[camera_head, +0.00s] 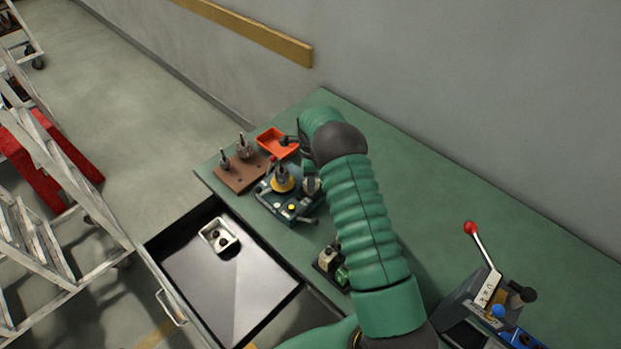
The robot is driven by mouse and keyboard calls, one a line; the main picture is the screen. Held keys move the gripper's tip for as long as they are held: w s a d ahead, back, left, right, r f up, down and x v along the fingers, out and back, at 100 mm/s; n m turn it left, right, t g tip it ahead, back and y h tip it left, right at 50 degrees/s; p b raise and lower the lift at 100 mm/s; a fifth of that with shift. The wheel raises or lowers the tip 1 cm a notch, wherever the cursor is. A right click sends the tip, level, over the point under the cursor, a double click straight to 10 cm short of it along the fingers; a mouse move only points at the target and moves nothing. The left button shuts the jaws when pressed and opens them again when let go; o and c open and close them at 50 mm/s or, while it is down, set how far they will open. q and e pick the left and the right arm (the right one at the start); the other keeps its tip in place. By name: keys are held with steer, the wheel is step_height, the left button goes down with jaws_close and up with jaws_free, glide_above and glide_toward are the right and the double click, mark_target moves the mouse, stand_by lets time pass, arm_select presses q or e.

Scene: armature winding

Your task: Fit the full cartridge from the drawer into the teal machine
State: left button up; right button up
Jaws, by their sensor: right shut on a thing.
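The teal machine (276,203) sits on the green bench, with a yellow ring and spindle, a red knob and a dark lever. My right gripper (295,143) is beside the orange tray, behind the machine. It is shut on a small dark object (286,142) at the tray's right edge; my arm hides much of it, and I cannot tell if it is a cartridge. The drawer (226,297) is open. In it stands a white holder (208,238) with dark round pieces; I cannot tell which is the full cartridge. My left gripper is not in view.
An orange tray (272,140) and a brown board (232,179) with two upright metal spindled parts stand at the bench's left end. A small dark device (329,262) is beside my arm. A red-knobbed lever machine (484,292) stands right. The bench's back right is clear.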

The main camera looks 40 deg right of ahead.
steer(key=o, duration=1.6)
steer(key=shift+c, duration=0.2)
steer(key=shift+r, duration=0.15)
steer(key=shift+r+p, duration=1.45)
steer(key=shift+r, duration=0.7)
steer(key=shift+r, duration=0.1)
